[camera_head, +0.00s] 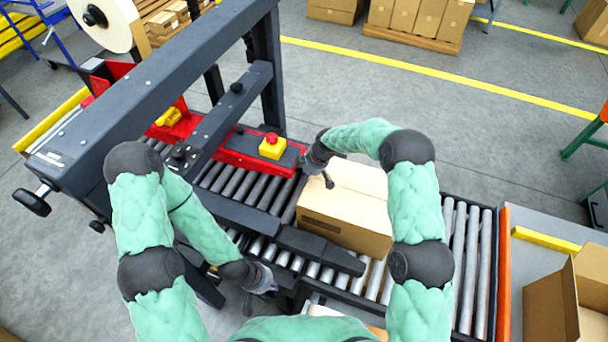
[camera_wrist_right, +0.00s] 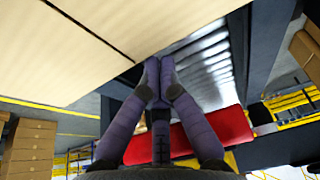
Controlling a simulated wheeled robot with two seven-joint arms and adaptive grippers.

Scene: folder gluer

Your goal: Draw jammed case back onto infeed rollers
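The case (camera_head: 345,215) is a closed brown carton sitting on the infeed rollers (camera_head: 462,265), by the side guides of the machine. My right gripper (camera_head: 326,178) is at the case's far left corner, on the machine side. In the right wrist view the case (camera_wrist_right: 70,45) fills the upper left, and my right gripper's fingertips (camera_wrist_right: 158,68) are together beside its edge with nothing seen between them. Whether they touch the case I cannot tell. My left gripper (camera_head: 266,280) is low at the near side of the rollers, apart from the case; its fingers are too small to read.
A dark beam frame (camera_head: 150,80) spans the machine at left. A red side guide carries a yellow stop-button box (camera_head: 272,146). A dark near guide (camera_head: 320,250) runs along the case's near side. An open carton (camera_head: 555,305) stands at right. Rollers right of the case are bare.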

